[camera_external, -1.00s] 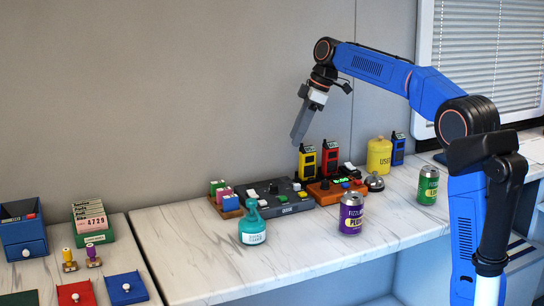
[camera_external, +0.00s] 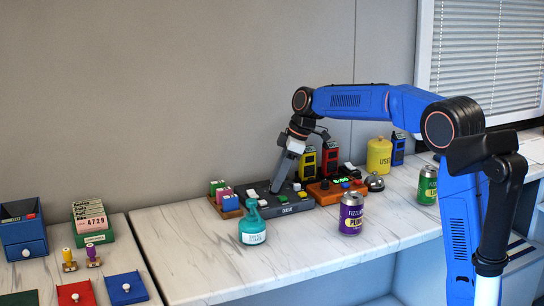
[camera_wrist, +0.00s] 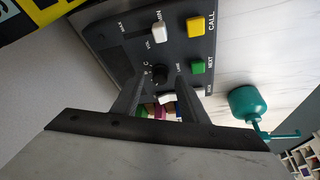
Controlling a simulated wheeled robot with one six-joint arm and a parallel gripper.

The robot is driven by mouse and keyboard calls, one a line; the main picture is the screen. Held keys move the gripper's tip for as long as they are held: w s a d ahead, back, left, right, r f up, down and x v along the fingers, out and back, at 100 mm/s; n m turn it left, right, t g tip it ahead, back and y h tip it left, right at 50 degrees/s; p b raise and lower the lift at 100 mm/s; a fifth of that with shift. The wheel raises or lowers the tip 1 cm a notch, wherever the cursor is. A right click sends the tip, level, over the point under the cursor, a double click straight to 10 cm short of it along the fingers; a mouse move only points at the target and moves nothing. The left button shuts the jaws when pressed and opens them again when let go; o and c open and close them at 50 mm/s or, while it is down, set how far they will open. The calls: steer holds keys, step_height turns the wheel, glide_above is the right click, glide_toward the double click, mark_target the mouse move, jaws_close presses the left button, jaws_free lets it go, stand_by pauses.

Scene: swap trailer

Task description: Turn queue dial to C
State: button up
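The queue box (camera_external: 296,207) is a dark grey panel on the counter. In the wrist view its black dial (camera_wrist: 159,75) sits between my two fingertips, with small letters around it, a C among them. I cannot make out which letter the dial points to. My gripper (camera_wrist: 158,82) is open, one finger on each side of the dial. I cannot tell whether the fingers touch it. In the outside view my gripper (camera_external: 277,188) reaches down onto the box, tilted, and hides the dial.
The panel also has a green NEXT button (camera_wrist: 197,67), a yellow CALL button (camera_wrist: 196,27) and a white slider (camera_wrist: 160,33). A teal bottle (camera_external: 252,227) stands in front.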

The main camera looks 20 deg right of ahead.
steer(key=shift+a+f, duration=0.15)
steer(key=shift+f, duration=0.25)
jaws_close()
